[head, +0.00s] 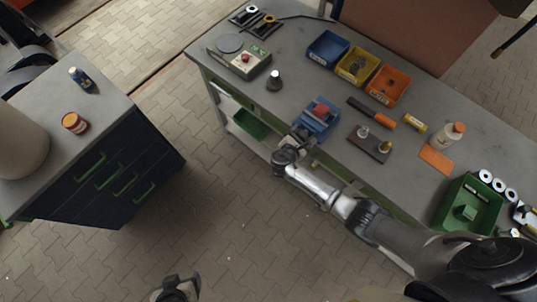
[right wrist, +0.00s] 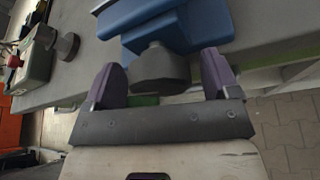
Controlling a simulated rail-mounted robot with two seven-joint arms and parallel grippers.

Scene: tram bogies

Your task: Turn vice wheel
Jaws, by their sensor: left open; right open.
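The blue vice (head: 317,124) stands at the front edge of the workbench, with a red part (head: 321,109) at its top. In the right wrist view the vice body (right wrist: 165,25) fills the top, and its dark grey wheel (right wrist: 160,70) sticks out towards me. My right gripper (head: 296,140) is at the front of the vice. Its two purple-lined fingers are open, one on either side of the wheel; I cannot tell if they touch it. In the head view the wheel is largely hidden by this gripper. My left gripper (head: 176,288) is open, low over the floor.
On the workbench (head: 300,87) are blue (head: 327,49), yellow (head: 357,66) and orange bins (head: 387,85), an orange-handled tool (head: 373,114) and a green tray (head: 468,206). A dark cabinet (head: 110,170) stands left. Paved floor (head: 225,215) between is clear.

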